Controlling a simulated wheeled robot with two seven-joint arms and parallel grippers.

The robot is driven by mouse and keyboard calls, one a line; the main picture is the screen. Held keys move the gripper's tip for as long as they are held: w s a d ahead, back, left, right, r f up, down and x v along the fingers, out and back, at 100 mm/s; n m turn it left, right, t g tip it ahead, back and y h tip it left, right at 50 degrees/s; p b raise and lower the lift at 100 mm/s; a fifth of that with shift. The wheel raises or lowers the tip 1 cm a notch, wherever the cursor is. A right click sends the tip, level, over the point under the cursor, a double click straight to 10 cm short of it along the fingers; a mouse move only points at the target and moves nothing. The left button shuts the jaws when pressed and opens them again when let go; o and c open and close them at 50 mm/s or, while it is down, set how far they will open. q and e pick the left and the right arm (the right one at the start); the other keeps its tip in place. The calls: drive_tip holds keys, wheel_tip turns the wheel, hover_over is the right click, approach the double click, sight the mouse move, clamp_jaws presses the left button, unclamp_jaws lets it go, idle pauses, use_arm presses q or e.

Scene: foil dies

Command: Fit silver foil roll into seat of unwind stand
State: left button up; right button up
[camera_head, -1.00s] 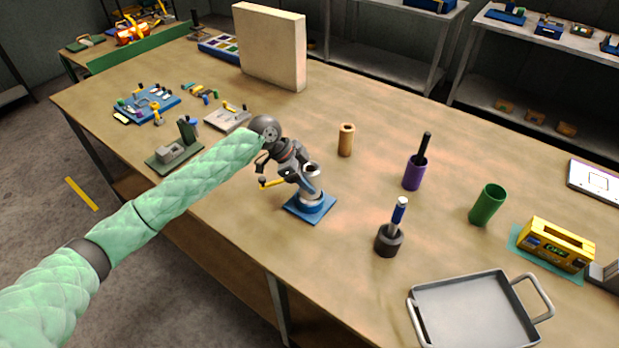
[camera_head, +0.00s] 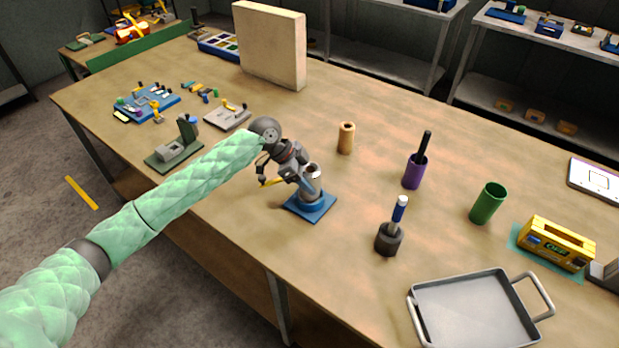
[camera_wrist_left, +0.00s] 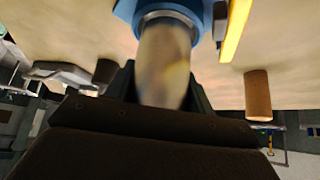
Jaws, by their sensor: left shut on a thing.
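The silver foil roll (camera_head: 313,171) is a short, shiny hollow cylinder, held upright over the blue unwind stand (camera_head: 322,207), which has a square base and a yellow lever. My left gripper (camera_head: 308,178) is shut on the roll. In the left wrist view the roll (camera_wrist_left: 165,62) lies between the dark fingers, and its far end meets a grey ring on the blue stand (camera_wrist_left: 206,12). I cannot tell how deep it sits in the seat. The yellow lever (camera_wrist_left: 236,30) is beside it. My right gripper is not in view.
A tan roll (camera_head: 346,138), a purple cup (camera_head: 414,174) with a black rod, a green cup (camera_head: 487,203) and a dark holder (camera_head: 388,240) with a blue-handled tool stand to the right. A grey tray (camera_head: 475,312) is at front right. A beige panel (camera_head: 270,48) stands behind.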

use_arm(q)
drive_tip(key=shift+f+b, duration=0.6)
drive_tip(key=shift+f, duration=0.95)
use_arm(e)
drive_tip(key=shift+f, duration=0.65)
use_arm(q)
drive_tip(key=o, duration=1.3)
drive_tip(key=shift+w+a+r+b, duration=0.1)
drive_tip(key=shift+a+r+b, duration=0.15)
drive_tip(key=shift+b, duration=0.1)
drive_tip(key=b+v, duration=0.2)
drive_tip(key=v, duration=0.5)
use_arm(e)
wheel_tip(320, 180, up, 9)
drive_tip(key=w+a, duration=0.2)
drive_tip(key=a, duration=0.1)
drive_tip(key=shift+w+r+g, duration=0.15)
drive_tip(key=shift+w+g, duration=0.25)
